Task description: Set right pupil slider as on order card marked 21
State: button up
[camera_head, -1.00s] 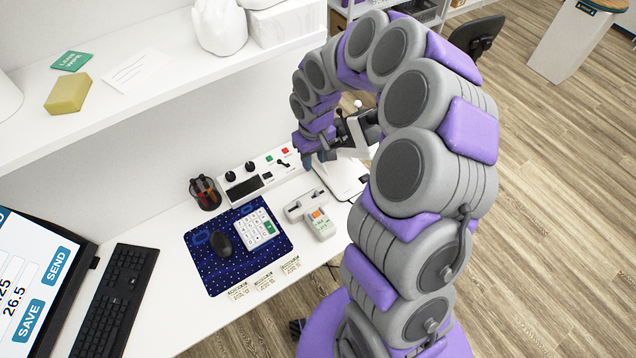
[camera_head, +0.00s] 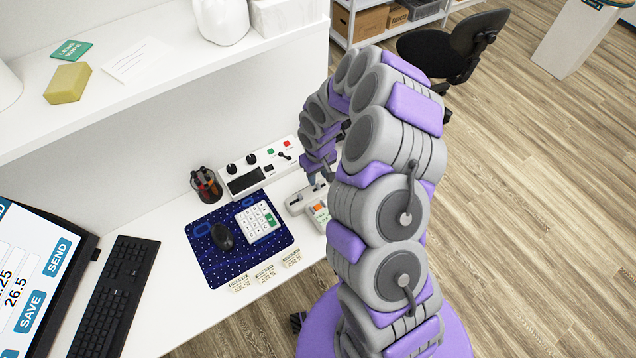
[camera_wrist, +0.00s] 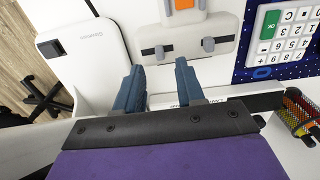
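The pale slider device (camera_wrist: 178,40) has a dark slot with two grey knobs, one at left (camera_wrist: 160,51) and one at right (camera_wrist: 208,44) in the wrist view. It also shows in the head view (camera_head: 296,204), partly behind my arm. I cannot read a scale or tell which knob is the right pupil's. My gripper (camera_wrist: 160,66) is open and empty, its blue-grey fingers apart just short of the device; in the head view it is near the device (camera_head: 319,180). Several small order cards (camera_head: 265,275) lie along the desk's front edge, their numbers too small to read.
A handheld unit with an orange part (camera_head: 318,209) adjoins the slider device. A white keypad (camera_head: 257,222) and black mouse (camera_head: 222,236) lie on a blue mat (camera_head: 215,272). A control box (camera_head: 270,170) and pen cup (camera_head: 206,186) stand behind. A white shelf (camera_head: 190,75) overhangs.

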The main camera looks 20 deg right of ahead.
aim_at(318, 185)
jog(key=shift+f, duration=2.35)
grip_shut()
